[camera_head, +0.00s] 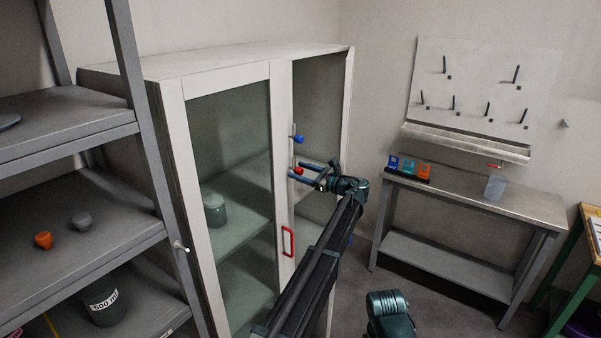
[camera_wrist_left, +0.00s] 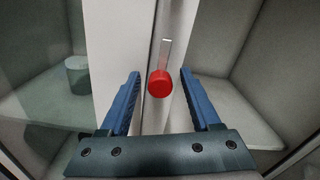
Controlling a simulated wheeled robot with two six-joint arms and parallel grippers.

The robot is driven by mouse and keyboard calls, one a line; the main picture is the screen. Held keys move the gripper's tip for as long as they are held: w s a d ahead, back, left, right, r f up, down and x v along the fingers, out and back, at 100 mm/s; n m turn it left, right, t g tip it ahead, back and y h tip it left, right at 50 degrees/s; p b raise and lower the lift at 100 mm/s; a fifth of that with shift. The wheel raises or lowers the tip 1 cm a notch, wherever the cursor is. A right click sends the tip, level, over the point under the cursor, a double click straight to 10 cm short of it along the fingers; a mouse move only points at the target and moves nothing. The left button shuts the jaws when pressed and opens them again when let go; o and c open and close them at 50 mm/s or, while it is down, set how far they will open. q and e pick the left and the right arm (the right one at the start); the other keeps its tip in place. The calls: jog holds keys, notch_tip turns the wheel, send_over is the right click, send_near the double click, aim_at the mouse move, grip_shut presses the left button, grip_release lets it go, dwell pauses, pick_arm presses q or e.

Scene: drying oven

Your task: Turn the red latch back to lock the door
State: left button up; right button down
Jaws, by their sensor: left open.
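The drying oven's door (camera_head: 230,150) is a white frame with a glass pane, and it looks closed. The red latch (camera_head: 298,171) sits on the strip between the two panes, below a blue latch (camera_head: 297,139). In the left wrist view the red knob (camera_wrist_left: 160,83) lies between the fingers, with a light metal bar (camera_wrist_left: 166,52) pointing up from it. My left gripper (camera_head: 306,176) is open around the knob, with a gap on both sides; it also shows in the left wrist view (camera_wrist_left: 160,95).
A red door handle (camera_head: 287,241) is below the latch. A grey shelf rack (camera_head: 70,110) stands at the left.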

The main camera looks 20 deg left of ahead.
pick_arm(q)
grip_shut()
dwell(0.3)
dwell(0.3)
jog(key=n, duration=0.9)
jog(key=shift+s+f+n, duration=0.1)
jog(key=shift+n, duration=0.2)
jog(key=n, duration=0.4)
jog(key=shift+f, duration=0.1)
jog(key=shift+n, duration=2.1)
